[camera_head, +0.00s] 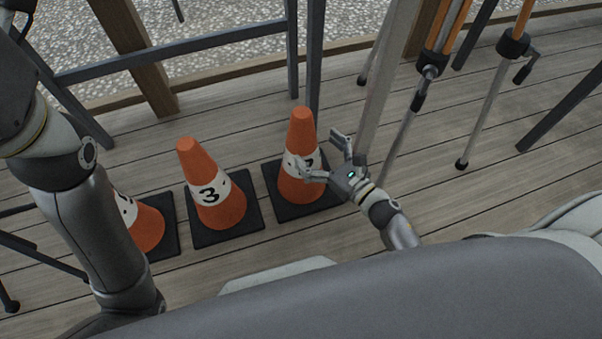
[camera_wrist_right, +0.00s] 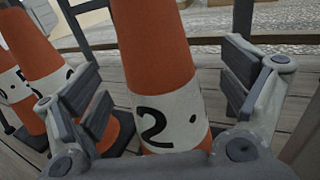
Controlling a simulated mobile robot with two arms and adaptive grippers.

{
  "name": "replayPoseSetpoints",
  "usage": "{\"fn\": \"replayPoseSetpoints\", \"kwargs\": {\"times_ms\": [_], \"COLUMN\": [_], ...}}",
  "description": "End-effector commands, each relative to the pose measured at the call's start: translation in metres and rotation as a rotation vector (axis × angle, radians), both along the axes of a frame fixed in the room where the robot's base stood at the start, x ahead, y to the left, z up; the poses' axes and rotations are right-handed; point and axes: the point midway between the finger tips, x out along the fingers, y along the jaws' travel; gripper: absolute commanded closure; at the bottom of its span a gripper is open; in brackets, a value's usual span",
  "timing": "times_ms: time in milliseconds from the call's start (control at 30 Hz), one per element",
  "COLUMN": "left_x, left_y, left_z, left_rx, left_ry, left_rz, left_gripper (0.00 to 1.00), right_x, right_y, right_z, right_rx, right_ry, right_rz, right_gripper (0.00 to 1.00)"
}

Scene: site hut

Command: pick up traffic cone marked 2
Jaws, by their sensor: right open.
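The traffic cone marked 2 (camera_head: 301,133) is orange with a white band and a dark square base. It stands upright, rightmost of a row of cones in the head view. In the right wrist view the cone marked 2 (camera_wrist_right: 160,60) fills the middle, its number facing me. My right gripper (camera_head: 322,154) is open, with its fingers on either side of the cone at band height in the picture. In the right wrist view the right gripper (camera_wrist_right: 165,95) has nothing clamped; whether a finger touches the cone I cannot tell. My left arm shows at the left, but its gripper is out of view.
The cone marked 3 (camera_head: 205,175) stands just left of it. Another cone (camera_head: 147,226) is partly hidden behind my left arm. A grey post (camera_head: 384,90) and tripod legs (camera_head: 483,110) stand to the right.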

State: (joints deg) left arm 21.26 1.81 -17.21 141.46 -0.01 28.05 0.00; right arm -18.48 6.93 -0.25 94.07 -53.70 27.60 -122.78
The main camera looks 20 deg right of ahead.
Motion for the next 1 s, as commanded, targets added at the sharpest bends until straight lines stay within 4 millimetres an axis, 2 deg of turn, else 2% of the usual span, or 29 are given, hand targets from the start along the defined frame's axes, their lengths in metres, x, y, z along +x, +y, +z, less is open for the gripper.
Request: {"fn": "replayPoseSetpoints", "kwargs": {"times_ms": [400, 700, 1000], "left_x": [-0.013, -0.014, -0.014], "left_y": [-0.001, -0.001, -0.001], "left_z": [0.004, 0.006, 0.006], "left_rx": [0.003, 0.004, 0.004], "left_ry": [-0.048, -0.053, -0.053], "left_rz": [0.003, 0.003, 0.002], "left_gripper": [0.4, 0.4, 0.4], "right_x": [0.043, 0.047, 0.047], "right_y": [0.025, 0.026, 0.026], "right_z": [0.007, 0.007, 0.007], "right_rx": [0.001, 0.001, 0.002], "right_ry": [0.0, 0.002, 0.001], "right_rz": [0.0, -0.001, -0.001], "right_gripper": [0.07, 0.07, 0.44]}}
